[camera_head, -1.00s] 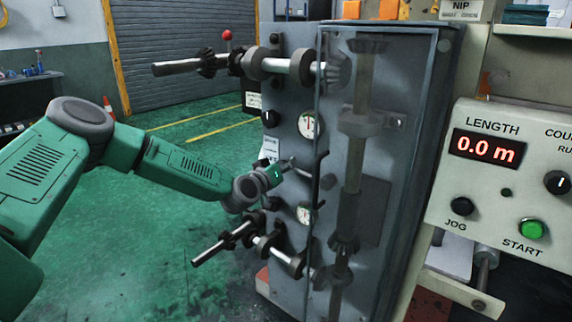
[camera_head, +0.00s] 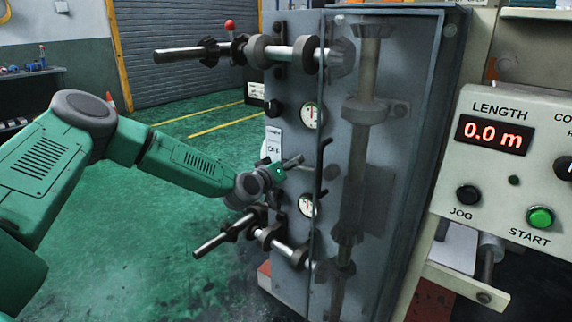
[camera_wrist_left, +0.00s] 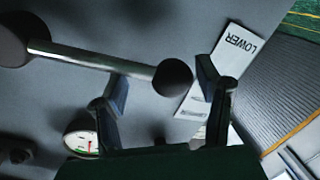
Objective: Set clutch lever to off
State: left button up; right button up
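The lever shows in the left wrist view as a metal rod with a dark round knob (camera_wrist_left: 172,78). Its rod runs left to a large dark pivot on the grey panel. A white label plate (camera_wrist_left: 224,62) reading "LOWER" is beside the knob. In the head view the plate (camera_head: 274,143) also carries "OFF". My left gripper (camera_wrist_left: 162,78) is open, with its two fingers on either side of the knob in the picture. I cannot tell whether they touch it. In the head view the left gripper (camera_head: 287,166) is at the panel beside the plate and partly hides the lever. My right gripper is not in view.
Horizontal shafts with gears stick out left above (camera_head: 188,55) and below (camera_head: 224,238) my left gripper. Gauges (camera_head: 311,116) and a black knob (camera_head: 272,109) are on the panel. A clear cover with a dark handle (camera_head: 323,160) stands right. A control box (camera_head: 500,170) reads 0.0 m.

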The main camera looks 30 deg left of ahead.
pick_arm(q)
jog(key=shift+r, duration=0.25)
jog(key=shift+s+a, duration=0.15)
jog(key=s+d, duration=0.1)
jog(key=s, duration=1)
jog(key=shift+s+r, duration=0.25)
jog(key=shift+r, duration=0.15)
